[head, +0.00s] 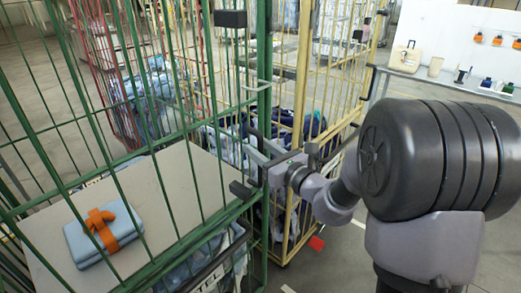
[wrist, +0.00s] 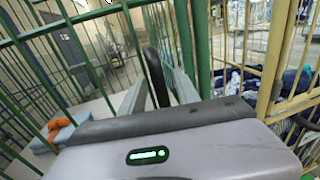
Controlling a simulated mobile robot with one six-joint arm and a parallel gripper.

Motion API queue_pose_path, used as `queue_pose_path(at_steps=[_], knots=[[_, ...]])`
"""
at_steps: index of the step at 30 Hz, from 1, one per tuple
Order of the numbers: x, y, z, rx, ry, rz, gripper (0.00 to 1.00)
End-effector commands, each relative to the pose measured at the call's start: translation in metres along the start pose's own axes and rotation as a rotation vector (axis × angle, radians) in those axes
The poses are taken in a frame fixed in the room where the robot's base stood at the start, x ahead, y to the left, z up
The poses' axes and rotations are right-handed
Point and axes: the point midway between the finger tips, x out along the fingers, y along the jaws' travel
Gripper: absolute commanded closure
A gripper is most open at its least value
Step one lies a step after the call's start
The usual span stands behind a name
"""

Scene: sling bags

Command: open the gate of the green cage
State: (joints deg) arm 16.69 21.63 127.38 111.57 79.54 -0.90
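The green cage (head: 172,128) fills the left of the head view, and its bars also show in the wrist view (wrist: 72,20). Its gate looks closed. My gripper (head: 257,148) is at the right-hand green post. In the wrist view its two grey fingers (wrist: 160,76) stand apart, with a dark upright bar (wrist: 154,74) showing between them. The green post is just right of the fingers. I cannot tell whether the fingers touch the bar or the post. A black latch-like piece (head: 241,189) sits low on the gate, left of my gripper.
A folded blue cloth (head: 88,240) with an orange strap lies on the board (head: 165,185) in the cage. A yellow cage (head: 325,75) holding bags stands close behind. A red cage (head: 110,85) is farther back. A white display table (head: 455,88) is at right.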

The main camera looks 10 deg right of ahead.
Motion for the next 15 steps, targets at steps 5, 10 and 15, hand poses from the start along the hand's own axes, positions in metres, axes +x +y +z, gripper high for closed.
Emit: queue_pose_path(at_steps=[5, 10, 15], knots=[[-0.0001, 0.0, 0.0003, 0.0, 0.0, 0.0, 0.62], [-0.0003, 0.0, 0.0003, 0.0, 0.0, 0.0, 0.95], [-0.0004, 0.0, 0.0004, 0.0, 0.0, 0.0, 1.0]])
